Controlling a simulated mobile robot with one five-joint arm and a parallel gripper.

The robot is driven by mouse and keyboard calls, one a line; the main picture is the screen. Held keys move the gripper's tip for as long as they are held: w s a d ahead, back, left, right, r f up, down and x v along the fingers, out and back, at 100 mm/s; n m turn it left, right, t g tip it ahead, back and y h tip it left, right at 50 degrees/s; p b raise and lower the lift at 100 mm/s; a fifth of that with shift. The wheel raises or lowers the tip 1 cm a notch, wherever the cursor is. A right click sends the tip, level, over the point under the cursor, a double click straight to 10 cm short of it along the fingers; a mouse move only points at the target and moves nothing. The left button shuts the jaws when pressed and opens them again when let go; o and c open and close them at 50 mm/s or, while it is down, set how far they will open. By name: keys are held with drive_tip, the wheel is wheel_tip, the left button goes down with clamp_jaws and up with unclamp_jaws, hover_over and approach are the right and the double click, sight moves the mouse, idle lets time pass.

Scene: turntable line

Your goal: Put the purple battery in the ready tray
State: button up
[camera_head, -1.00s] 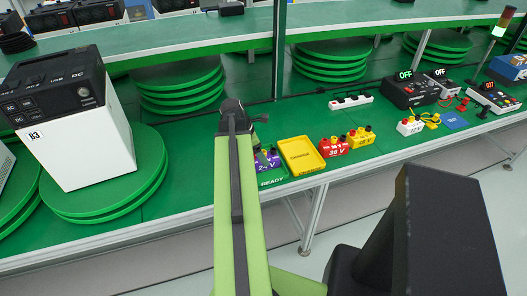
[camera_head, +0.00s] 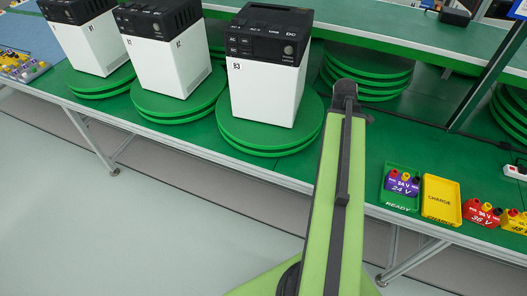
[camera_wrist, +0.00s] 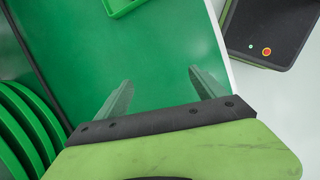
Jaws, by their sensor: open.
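The purple battery (camera_head: 402,182), marked 24 V, sits in the green ready tray (camera_head: 399,201) on the green bench, at the right of the head view. My gripper (camera_head: 345,92) is to the left of that tray, apart from it, over the bench. In the wrist view my gripper (camera_wrist: 158,88) is open, with nothing between its two fingers. A corner of a green tray (camera_wrist: 122,5) shows at the top of the wrist view. The battery does not show there.
The yellow charge tray (camera_head: 441,217) stands right of the ready tray. A red 36 V battery (camera_head: 483,213) and a yellow one (camera_head: 516,221) follow. Large white-and-black unit B3 (camera_head: 266,88) stands on a green turntable (camera_head: 309,128) left of my gripper. Two similar units stand further left.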

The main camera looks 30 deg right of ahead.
drive_tip(key=w+a+m+t, duration=0.1)
drive_tip(key=w+a, duration=0.5)
drive_tip(key=a, duration=0.3)
drive_tip(key=w+a+m, duration=0.1)
drive_tip(key=w+a, duration=0.4)
drive_tip(key=a, duration=0.3)
drive_tip(key=w+a+m+y, duration=0.1)
drive_tip(key=w+a, duration=0.1)
drive_tip(key=a, duration=1.1)
drive_tip(key=w+a+m+y, duration=0.1)
drive_tip(key=w+a+m, duration=0.1)
drive_tip(key=a, duration=1.1)
drive_tip(key=shift+w+f+m+t+y, duration=0.3)
drive_tip(key=shift+w+f+t, duration=0.05)
drive_tip(key=shift+f+t, duration=0.1)
